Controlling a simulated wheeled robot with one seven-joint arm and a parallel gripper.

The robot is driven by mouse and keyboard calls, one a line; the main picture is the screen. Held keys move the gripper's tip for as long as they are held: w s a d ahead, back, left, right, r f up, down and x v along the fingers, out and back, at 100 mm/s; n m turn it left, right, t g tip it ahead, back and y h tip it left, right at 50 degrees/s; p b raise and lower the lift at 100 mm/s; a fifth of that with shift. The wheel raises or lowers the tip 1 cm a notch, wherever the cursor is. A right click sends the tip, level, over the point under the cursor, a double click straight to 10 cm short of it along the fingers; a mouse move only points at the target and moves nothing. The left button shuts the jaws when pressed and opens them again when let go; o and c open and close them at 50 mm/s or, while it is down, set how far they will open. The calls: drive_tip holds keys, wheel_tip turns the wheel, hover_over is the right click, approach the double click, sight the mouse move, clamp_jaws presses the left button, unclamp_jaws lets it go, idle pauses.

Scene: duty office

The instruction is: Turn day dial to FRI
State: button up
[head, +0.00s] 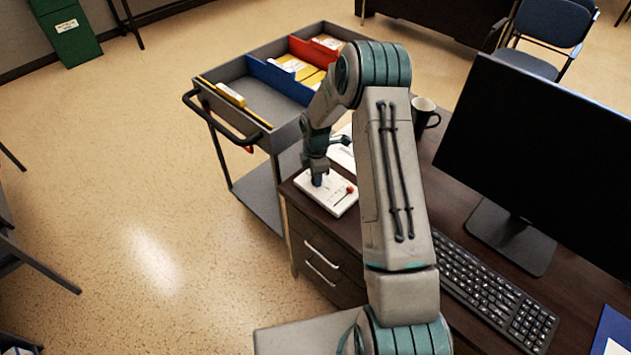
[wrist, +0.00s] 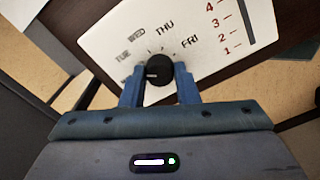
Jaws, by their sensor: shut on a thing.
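The day dial is a round black knob (wrist: 159,69) on a white panel (wrist: 103,40), also seen on the desk corner in the head view (head: 342,203). TUE, WED, THU and FRI are printed in an arc around it. Another label at the lower left is mostly hidden by a finger. A short pale mark on the knob appears to point left, toward that covered label. My gripper (wrist: 158,74) is shut on the knob, one blue finger on each side. In the head view, my gripper (head: 318,181) points down onto the panel and hides the dial.
The panel also has a slot (wrist: 248,20) numbered 1 to 4 and a red knob (head: 350,189). A grey cart (head: 262,100) with file compartments stands beside the desk. A mug (head: 422,115), monitor (head: 540,150) and keyboard (head: 490,290) are on the desk.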

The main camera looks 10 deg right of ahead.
drive_tip(key=m+b, duration=0.4)
drive_tip(key=m, duration=0.2)
drive_tip(key=shift+f+m+b, duration=0.15)
drive_tip(key=shift+m+b, duration=0.15)
drive_tip(key=shift+b, duration=0.1)
drive_tip(key=m+b, duration=0.3)
drive_tip(key=m, duration=0.3)
drive_tip(key=m+b, duration=0.1)
drive_tip(key=m, duration=0.3)
drive_tip(key=shift+b, duration=0.35)
drive_tip(key=m, duration=0.3)
drive_tip(key=shift+m+b, duration=0.3)
drive_tip(key=shift+b, duration=0.1)
drive_tip(key=m, duration=0.6)
drive_tip(key=shift+r, duration=0.2)
drive_tip(key=o, duration=1)
